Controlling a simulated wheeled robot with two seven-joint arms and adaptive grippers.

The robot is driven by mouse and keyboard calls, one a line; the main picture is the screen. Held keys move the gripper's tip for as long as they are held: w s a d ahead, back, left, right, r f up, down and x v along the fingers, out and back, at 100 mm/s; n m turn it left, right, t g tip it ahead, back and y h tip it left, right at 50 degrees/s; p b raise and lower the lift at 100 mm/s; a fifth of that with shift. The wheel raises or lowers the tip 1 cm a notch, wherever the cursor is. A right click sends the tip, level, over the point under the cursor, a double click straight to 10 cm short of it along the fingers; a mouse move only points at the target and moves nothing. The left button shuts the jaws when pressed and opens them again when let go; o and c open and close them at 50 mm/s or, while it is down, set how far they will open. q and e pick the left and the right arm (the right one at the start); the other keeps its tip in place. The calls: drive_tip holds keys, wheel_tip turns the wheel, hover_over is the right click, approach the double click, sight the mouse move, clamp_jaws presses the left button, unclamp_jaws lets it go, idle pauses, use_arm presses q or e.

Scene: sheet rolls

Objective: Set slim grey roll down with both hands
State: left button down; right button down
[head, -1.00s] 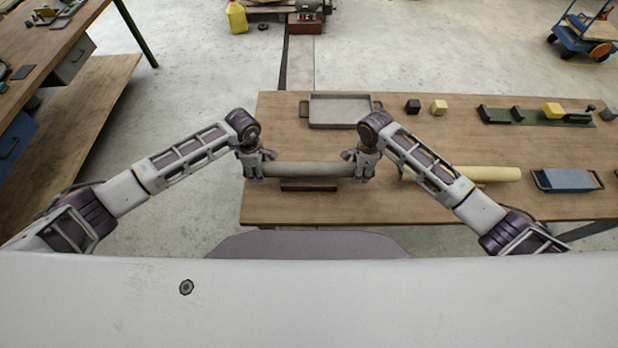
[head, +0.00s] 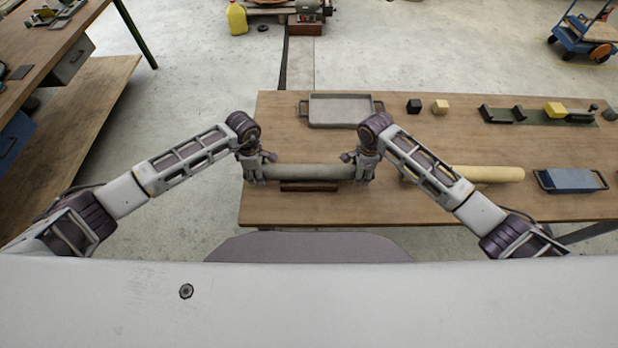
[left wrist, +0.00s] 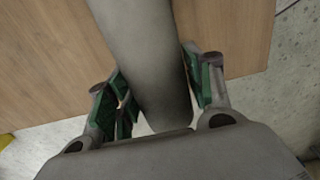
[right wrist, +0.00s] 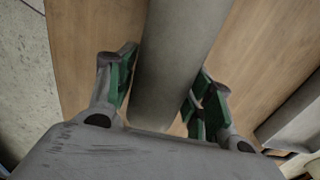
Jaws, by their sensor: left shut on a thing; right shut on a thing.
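The slim grey roll (head: 308,172) lies level across the front left part of the wooden table, seen from the head, with a grip at each end. My left gripper (head: 254,174) is shut on its left end; the left wrist view shows the grey roll (left wrist: 150,60) between the green finger pads. My right gripper (head: 363,172) is shut on its right end; the right wrist view shows the roll (right wrist: 175,60) between the pads. A dark brown strip (head: 309,186) shows just below the roll on the table. Whether the roll touches it I cannot tell.
A grey tray (head: 341,122) lies behind the roll. Small cubes (head: 414,106) stand at the back. Bare table (head: 330,210) lies in front.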

use_arm(q)
drive_tip(key=shift+f+b, duration=0.35)
use_arm(e)
drive_tip(key=shift+f, duration=0.35)
use_arm(q)
drive_tip(key=c, duration=0.6)
unclamp_jaws()
use_arm(e)
drive_tip(key=c, duration=0.6)
unclamp_jaws()
use_arm(q)
drive_tip(key=shift+r, duration=0.15)
drive_tip(key=shift+r, duration=5.85)
use_arm(e)
drive_tip(key=shift+r, duration=0.1)
drive_tip(key=shift+r, duration=5.85)
use_arm(q)
drive_tip(key=shift+s+f, duration=0.1)
drive_tip(key=shift+s, duration=0.05)
use_arm(e)
drive_tip(key=shift+s, duration=0.15)
